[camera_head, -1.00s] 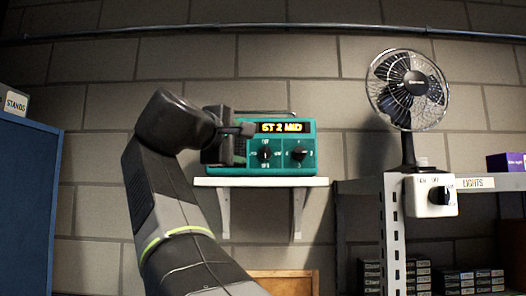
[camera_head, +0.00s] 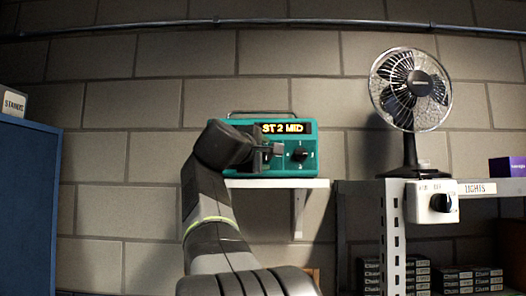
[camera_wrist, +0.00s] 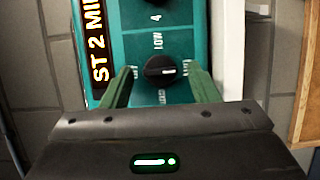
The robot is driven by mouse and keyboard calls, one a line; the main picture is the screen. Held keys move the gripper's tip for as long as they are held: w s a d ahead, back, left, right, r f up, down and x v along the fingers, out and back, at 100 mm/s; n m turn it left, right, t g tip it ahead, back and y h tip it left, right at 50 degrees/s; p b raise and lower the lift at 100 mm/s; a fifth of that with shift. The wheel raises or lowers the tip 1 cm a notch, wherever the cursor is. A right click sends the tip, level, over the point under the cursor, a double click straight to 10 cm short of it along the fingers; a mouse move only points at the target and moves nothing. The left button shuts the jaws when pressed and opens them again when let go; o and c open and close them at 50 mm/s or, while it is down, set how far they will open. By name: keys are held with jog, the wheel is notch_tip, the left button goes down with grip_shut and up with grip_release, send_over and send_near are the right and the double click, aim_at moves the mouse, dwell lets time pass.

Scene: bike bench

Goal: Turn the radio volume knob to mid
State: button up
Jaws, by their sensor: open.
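The teal radio (camera_head: 313,168) sits on a white wall shelf, with a lit display (camera_head: 286,128) reading "ST 2 MID". My gripper (camera_head: 268,153) is in front of its left half and hides the left knob in the head view. In the wrist view the black volume knob (camera_wrist: 160,69) lies between the two open fingers (camera_wrist: 160,80), with a visible gap on each side. Its white mark points right in that view. A "LOW" label is beside it; other labels are hard to read. The right knob (camera_head: 299,155) is uncovered.
The white shelf (camera_head: 312,184) ends just right of the radio. A black fan (camera_head: 408,150) stands on a grey rack to the right, with a white switch box (camera_head: 422,205) on the rack's front. A blue cabinet (camera_head: 30,200) is at far left.

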jog(key=c, duration=1)
jog(key=shift+r+m+p, duration=0.15)
jog(key=shift+m+p, duration=0.15)
jog(key=shift+p, duration=0.15)
jog(key=shift+m, duration=0.3)
jog(key=o, duration=1)
jog(key=b+v, duration=0.3)
jog(key=v, duration=1)
jog(key=shift+s+r, duration=0.15)
jog(key=shift+s, duration=0.2)
